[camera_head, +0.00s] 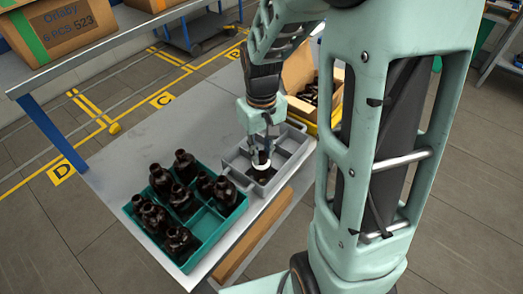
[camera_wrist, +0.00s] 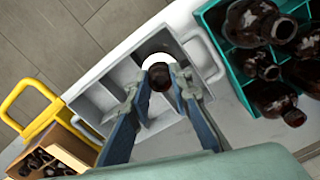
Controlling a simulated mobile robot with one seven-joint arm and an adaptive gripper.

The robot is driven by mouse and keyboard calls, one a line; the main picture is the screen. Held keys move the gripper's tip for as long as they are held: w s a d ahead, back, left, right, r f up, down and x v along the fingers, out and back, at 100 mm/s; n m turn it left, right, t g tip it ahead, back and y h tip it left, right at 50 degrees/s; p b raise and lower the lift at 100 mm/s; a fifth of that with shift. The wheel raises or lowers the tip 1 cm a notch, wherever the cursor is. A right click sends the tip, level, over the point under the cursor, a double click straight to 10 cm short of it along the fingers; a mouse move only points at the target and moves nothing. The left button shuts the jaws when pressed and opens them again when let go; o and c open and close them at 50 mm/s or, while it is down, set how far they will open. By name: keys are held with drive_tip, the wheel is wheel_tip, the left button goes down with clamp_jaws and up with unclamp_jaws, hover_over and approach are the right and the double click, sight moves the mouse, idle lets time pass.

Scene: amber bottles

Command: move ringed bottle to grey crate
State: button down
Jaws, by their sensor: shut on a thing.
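My gripper (camera_head: 261,143) is shut on a dark amber bottle (camera_head: 260,158) with a white ring around it. The bottle is in a near-end compartment of the grey crate (camera_head: 291,137). In the wrist view, my gripper (camera_wrist: 161,76) closes on the dark bottle top (camera_wrist: 160,79), and part of the white ring shows beyond it. The grey crate's dividers (camera_wrist: 119,75) show beside it. The bottle's base is hidden, so I cannot tell whether it touches the crate floor.
A teal crate (camera_head: 207,222) with several dark bottles (camera_head: 160,180) stands left of the grey crate. A yellow-handled carrier (camera_wrist: 38,91) holds a cardboard box of small dark bottles (camera_wrist: 42,163) on the other side. The table (camera_head: 130,150) is clear behind the teal crate.

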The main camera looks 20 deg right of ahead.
drive_tip(key=shift+f, duration=0.15)
drive_tip(key=shift+f+b, duration=1.2)
drive_tip(key=shift+f, duration=0.2)
drive_tip(key=c, duration=1.7)
unclamp_jaws()
drive_tip(key=shift+r, duration=0.1)
wheel_tip(320, 180, up, 12)
